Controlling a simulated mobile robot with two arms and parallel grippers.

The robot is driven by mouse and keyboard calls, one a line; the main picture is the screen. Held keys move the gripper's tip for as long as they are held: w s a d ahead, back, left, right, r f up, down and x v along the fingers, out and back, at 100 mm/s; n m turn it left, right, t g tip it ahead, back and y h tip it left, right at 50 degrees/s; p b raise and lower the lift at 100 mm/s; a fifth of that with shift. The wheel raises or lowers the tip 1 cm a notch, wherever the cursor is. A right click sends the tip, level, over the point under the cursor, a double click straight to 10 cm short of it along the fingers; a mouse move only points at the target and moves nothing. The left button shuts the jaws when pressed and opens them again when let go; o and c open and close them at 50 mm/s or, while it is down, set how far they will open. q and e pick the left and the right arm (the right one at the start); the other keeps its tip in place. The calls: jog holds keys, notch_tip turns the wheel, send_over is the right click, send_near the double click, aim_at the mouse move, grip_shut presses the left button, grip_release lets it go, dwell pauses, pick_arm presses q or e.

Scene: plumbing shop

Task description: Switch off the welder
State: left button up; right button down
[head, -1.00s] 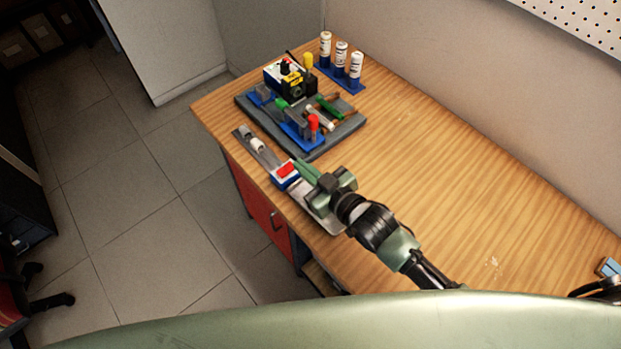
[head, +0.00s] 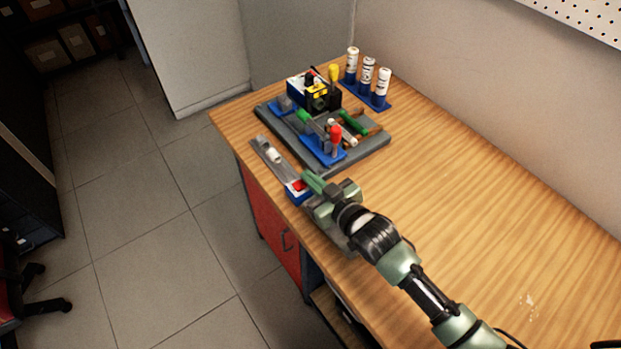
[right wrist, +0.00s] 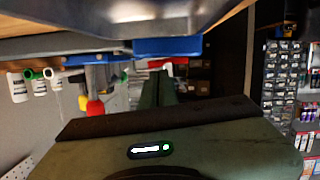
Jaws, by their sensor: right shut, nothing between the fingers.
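The welder lies along the table's left edge in the head view. It has a long grey plate (head: 266,147) with pale sockets, a blue box (head: 294,197) and a red switch (head: 299,186) on top. My right gripper (head: 312,181) is shut and empty, its green fingertips right beside the red switch and partly covering it. In the right wrist view, where things hang upside down, the closed fingers (right wrist: 160,88) point at the blue box (right wrist: 168,46) and a thin red strip of the switch (right wrist: 168,62). I cannot tell whether they touch. My left gripper is not in view.
A grey tray (head: 360,155) with blue stands, a red-topped tool (head: 335,138) and green pieces lies just beyond the gripper. A black and yellow device (head: 320,95) and several white bottles (head: 368,72) stand farther back. The table's right side (head: 470,190) is clear.

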jog(key=shift+d+f, duration=0.15)
jog(key=shift+f, duration=0.2)
jog(key=shift+r, duration=0.1)
jog(key=shift+w+r+p, duration=0.1)
jog(key=shift+r+p, duration=0.25)
jog(key=shift+p, duration=0.1)
jog(key=r+p, duration=0.3)
jog(key=r, duration=0.1)
jog(key=shift+w+d+r+p, duration=0.15)
jog(key=shift+d+r+p, duration=0.05)
jog(key=shift+p, duration=0.2)
jog(key=f+b+v, duration=0.1)
jog(key=b+v, duration=0.2)
jog(key=v, duration=0.6)
jog(key=shift+s+d, duration=0.35)
jog(key=shift+d, duration=0.15)
